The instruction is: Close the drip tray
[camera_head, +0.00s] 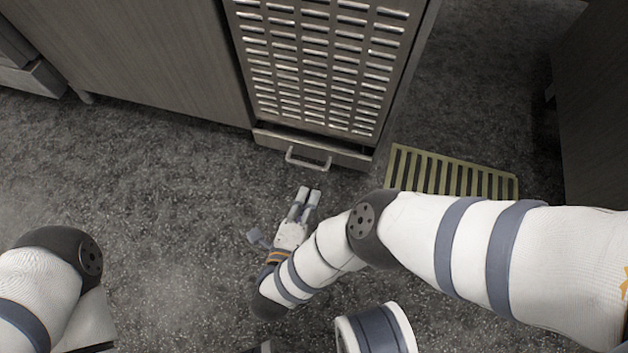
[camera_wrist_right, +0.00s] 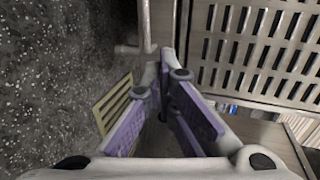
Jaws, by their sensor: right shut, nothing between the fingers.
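The drip tray (camera_head: 345,158) is a low metal drawer at the foot of a slotted cabinet front. It stands a little out from the cabinet, with a dark gap behind its front edge. Its bar handle (camera_head: 308,162) faces me and also shows in the right wrist view (camera_wrist_right: 146,25). My right gripper (camera_head: 309,194) is shut and empty, just in front of the handle and apart from it in the head view. Its fingers (camera_wrist_right: 166,62) meet near the handle and tray front in the wrist view. My left gripper is out of view; only part of that arm shows.
The slotted panel (camera_head: 320,60) rises above the tray, with a plain cabinet (camera_head: 150,50) to its left. A yellowish floor grate (camera_head: 450,172) lies to the right, and a dark cabinet stands at the far right. The speckled floor (camera_head: 170,180) on the left is clear.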

